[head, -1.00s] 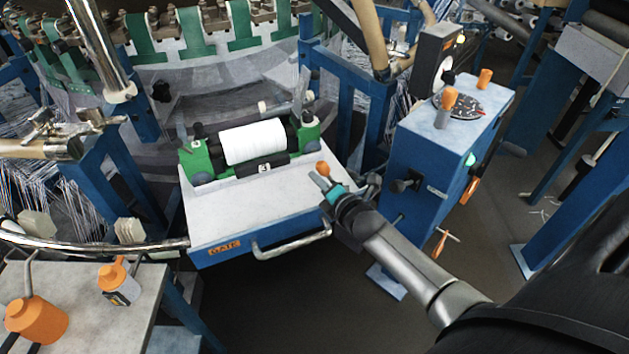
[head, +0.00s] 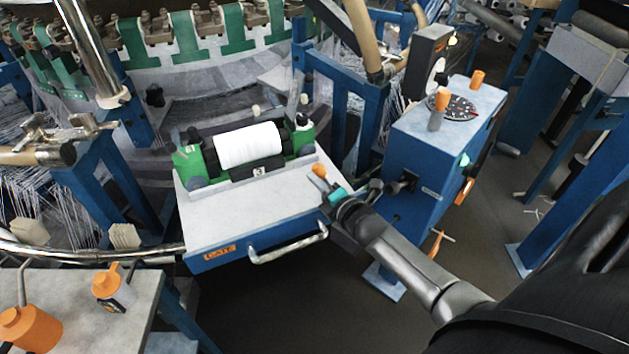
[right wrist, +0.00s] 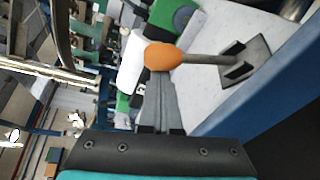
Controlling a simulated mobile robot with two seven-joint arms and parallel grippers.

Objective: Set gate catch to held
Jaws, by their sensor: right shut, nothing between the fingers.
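The gate (head: 265,205) is a pale tray with a blue front and an orange GATE label, in the middle of the head view. Its catch is a lever with an orange knob (head: 319,170) at the gate's right side. In the right wrist view the knob (right wrist: 164,57) sits on a grey rod (right wrist: 205,60) that runs to a dark bracket (right wrist: 245,62) on the pale top. My right gripper (head: 324,184) is shut and empty, its fingertips (right wrist: 156,80) right at the knob. I cannot tell whether they touch. My left gripper is out of view.
A white roll (head: 248,146) in green holders sits on the gate. A blue control box (head: 425,150) with a dial and orange-topped levers stands close to the right. A bar handle (head: 290,246) juts from the gate's front. A table (head: 75,290) with orange-topped bottles is at lower left.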

